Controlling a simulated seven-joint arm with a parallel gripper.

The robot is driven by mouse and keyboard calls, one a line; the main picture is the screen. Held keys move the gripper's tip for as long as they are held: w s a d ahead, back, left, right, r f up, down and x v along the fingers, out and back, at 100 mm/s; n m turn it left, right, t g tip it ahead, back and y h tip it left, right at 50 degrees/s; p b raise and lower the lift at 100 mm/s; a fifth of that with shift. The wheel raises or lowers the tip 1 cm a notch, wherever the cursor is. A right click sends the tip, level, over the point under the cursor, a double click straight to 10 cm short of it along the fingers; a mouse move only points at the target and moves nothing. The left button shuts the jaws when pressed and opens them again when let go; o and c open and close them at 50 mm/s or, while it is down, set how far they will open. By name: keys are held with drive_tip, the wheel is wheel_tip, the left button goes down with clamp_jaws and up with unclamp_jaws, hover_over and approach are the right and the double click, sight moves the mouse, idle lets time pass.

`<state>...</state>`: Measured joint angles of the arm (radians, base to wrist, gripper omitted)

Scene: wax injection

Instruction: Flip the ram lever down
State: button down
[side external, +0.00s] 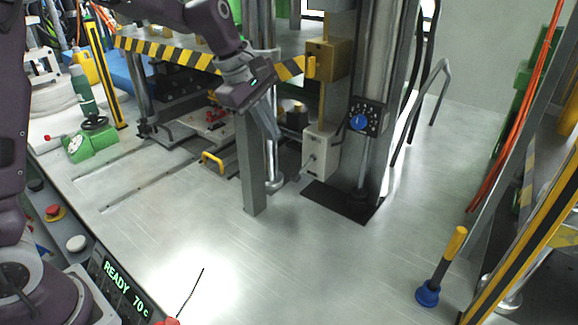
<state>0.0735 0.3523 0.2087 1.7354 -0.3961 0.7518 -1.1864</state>
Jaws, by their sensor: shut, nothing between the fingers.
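My gripper (277,137) is shut and empty, pointing down and right from my purple arm, in front of the press column. A grey box (320,152) low on the column has a small thin lever (306,164) on its front, tilted down to the left. The gripper is to its upper left, seemingly apart from it. Above, a brass-coloured box (328,62) carries a yellow handle (311,67). A yellow-handled lever (450,250) on a blue base stands upright but tilted at the lower right. No label shows which is the ram lever.
A grey post (251,165) stands just below the gripper. A black panel with a blue knob (359,122) is right of the grey box. A yellow-black striped bar (165,50) crosses behind. A display (124,287) reads READY 70 C.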

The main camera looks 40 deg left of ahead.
sight(292, 179)
drive_tip(key=x, duration=1.2)
drive_tip(key=shift+s+d+f, duration=0.1)
drive_tip(key=shift+f, duration=1.1)
drive_tip(key=shift+r, duration=0.1)
